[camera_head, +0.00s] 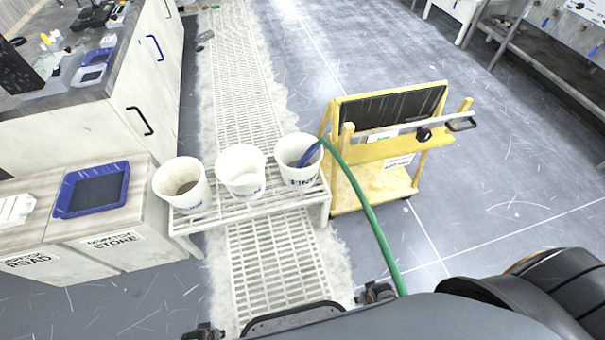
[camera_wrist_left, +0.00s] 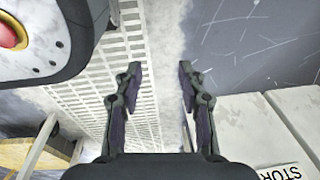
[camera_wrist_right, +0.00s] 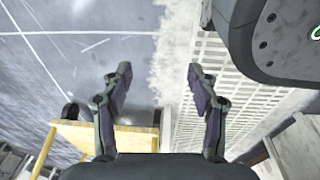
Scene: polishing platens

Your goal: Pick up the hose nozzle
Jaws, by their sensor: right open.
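The blue hose nozzle (camera_head: 308,154) leans inside the right-hand white bucket (camera_head: 299,178), whose label reads FINE. A green hose (camera_head: 363,205) runs from it over the bucket's rim, then down towards my body in the head view. My left gripper (camera_head: 204,332) is at the bottom edge of the head view, well short of the buckets. In the left wrist view its fingers (camera_wrist_left: 158,88) are apart with nothing between them. My right gripper (camera_head: 376,292) is low in the head view beside the hose. In the right wrist view its fingers (camera_wrist_right: 160,90) are open and empty.
Two more white buckets (camera_head: 182,187) (camera_head: 241,172) share the white slatted stand (camera_head: 250,206). A yellow cart (camera_head: 385,180) stands right of it. Cabinets with a blue tray (camera_head: 92,190) are at left. A floor grating (camera_head: 275,270) runs beneath the stand; open floor lies right.

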